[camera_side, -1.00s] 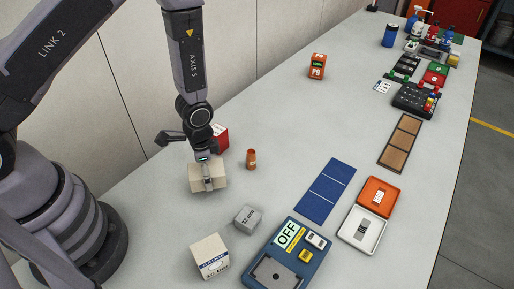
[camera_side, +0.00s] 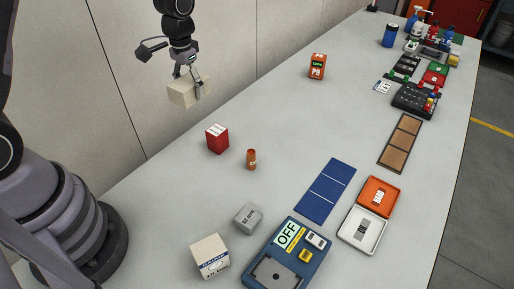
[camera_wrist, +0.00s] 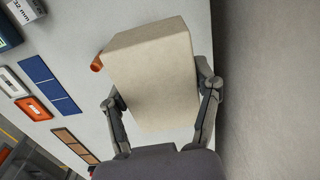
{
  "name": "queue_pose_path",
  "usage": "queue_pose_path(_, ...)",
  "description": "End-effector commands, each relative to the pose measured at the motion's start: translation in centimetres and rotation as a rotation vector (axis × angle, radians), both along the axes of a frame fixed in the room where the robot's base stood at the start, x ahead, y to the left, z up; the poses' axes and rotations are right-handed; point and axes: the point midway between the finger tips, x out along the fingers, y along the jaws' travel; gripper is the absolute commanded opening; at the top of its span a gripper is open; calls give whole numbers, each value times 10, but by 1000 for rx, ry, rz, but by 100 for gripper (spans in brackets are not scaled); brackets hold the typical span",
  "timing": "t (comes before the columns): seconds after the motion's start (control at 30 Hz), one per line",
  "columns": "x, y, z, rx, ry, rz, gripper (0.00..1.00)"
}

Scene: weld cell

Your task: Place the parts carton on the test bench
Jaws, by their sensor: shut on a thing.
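A plain beige carton (camera_side: 188,91) is held in the air by my gripper (camera_side: 191,80), above the table near the back wall in the side view. In the wrist view the carton (camera_wrist: 153,75) fills the middle, with a finger of my gripper (camera_wrist: 160,95) against each side. A blue unit (camera_side: 287,262) with an OFF sign, a grey plate and a yellow button sits at the table's front; it may be the test bench, but I cannot tell for sure. The carton is well apart from it.
A red box (camera_side: 217,139), an orange cylinder (camera_side: 251,159), a grey 32 mm block (camera_side: 247,219) and a white labelled box (camera_side: 210,257) stand on the table. A blue panel (camera_side: 325,190), an orange tray (camera_side: 379,196) and a white tray (camera_side: 362,229) lie to the right.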

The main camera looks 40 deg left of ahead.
Motion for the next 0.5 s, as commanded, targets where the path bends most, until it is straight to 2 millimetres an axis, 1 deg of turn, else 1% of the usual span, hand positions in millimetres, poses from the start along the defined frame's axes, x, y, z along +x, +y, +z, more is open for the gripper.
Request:
queue_pose_path(0.07,-7,-12,-8,0,29,29,23)
queue_pose_path(0.17,-21,-41,-21,-5,96,115,23)
queue_pose_path(0.27,-39,-82,-36,-26,203,253,23)
queue_pose_path(0.3,-45,-102,-40,-43,255,320,23)
queue_pose_path(0.33,-50,-117,-43,-58,299,372,23)
queue_pose_path(0.37,-54,-131,-45,-78,343,427,23)
queue_pose_path(0.4,-59,-150,-48,-108,405,502,23)
queue_pose_path(0.5,-65,-192,-51,-200,547,666,23)
